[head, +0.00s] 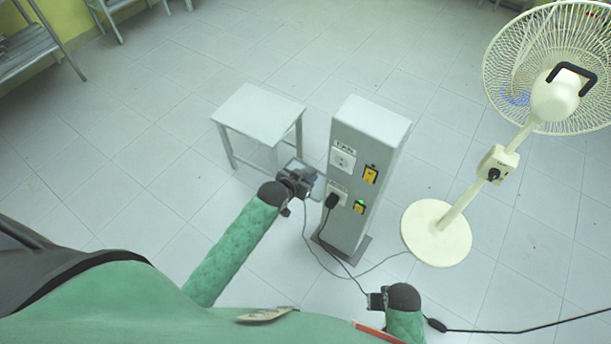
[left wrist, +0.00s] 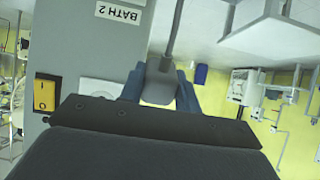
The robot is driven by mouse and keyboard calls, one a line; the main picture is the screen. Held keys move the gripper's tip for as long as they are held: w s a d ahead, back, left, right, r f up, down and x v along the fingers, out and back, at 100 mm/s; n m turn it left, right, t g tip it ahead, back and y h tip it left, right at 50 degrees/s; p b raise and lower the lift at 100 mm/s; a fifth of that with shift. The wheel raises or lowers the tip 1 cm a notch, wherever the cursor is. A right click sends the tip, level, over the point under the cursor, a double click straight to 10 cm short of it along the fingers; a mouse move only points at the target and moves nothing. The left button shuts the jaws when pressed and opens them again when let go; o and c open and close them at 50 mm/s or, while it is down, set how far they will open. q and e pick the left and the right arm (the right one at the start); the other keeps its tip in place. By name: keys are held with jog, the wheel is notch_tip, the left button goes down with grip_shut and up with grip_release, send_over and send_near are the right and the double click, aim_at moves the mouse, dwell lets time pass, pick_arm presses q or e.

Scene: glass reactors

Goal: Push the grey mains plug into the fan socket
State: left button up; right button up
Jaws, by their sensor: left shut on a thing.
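My left gripper (head: 306,182) is shut on the grey mains plug (left wrist: 158,86), which sits between its two blue fingers in the left wrist view. The plug's cord runs up out of that upside-down view. The gripper is just left of the grey pillar (head: 378,125), level with its upper socket (head: 343,160), which is empty. The same socket shows partly in the left wrist view (left wrist: 97,87), left of the plug; the plug is apart from it. The upper label is too small to read. My right gripper (head: 377,300) is low in the head view; its fingers are unclear.
A black plug (head: 332,200) fills the lower socket, beside a green-lit switch (head: 359,207); the label near it reads BATH 2 (left wrist: 121,14). A yellow switch (head: 370,174) is beside the upper socket. A stool (head: 258,117) stands behind; a fan (head: 437,233) stands right. Cords cross the floor.

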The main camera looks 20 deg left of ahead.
pick_arm(q)
jog(key=shift+s+d+r+b, duration=0.1)
jog(key=shift+s+d+b, duration=0.1)
jog(key=shift+d+b, duration=0.15)
jog(key=s+d+r+t+h+b, duration=0.2)
jog(key=s+d+r+t+b, duration=0.2)
jog(key=d+t+b, duration=0.1)
jog(key=shift+r+b, duration=0.2)
jog(key=shift+b, duration=0.15)
dwell(0.5)
jog(key=shift+d, duration=0.15)
jog(key=shift+s+d+r+t+b, duration=0.25)
jog(key=shift+d+r+t+b, duration=0.15)
jog(key=shift+t, duration=0.2)
